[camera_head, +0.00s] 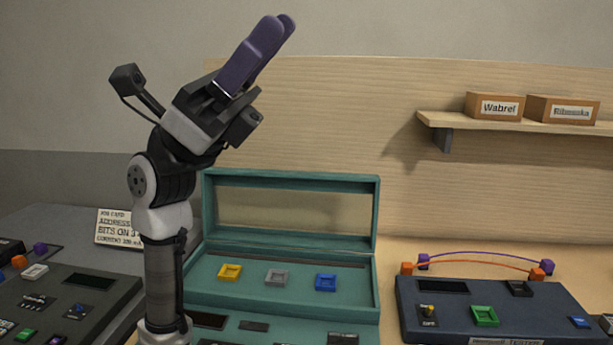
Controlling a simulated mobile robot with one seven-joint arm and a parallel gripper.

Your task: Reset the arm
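My gripper (278,22) is raised at the upper left of the head view, well above the consoles, and its purple fingers point up and to the right. The two fingers overlap from this side, so I cannot tell whether they are apart or together. No object shows at the fingertips. My arm stands upright below it, with its wrist bent, in front of the left part of the teal console (290,177).
The teal console holds yellow (230,272), grey (277,278) and blue (326,283) square pieces. A dark tester (460,318) with two cables stands right, a dark panel (100,287) left. A card (118,229) leans behind. A shelf (520,124) holds two labelled boxes.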

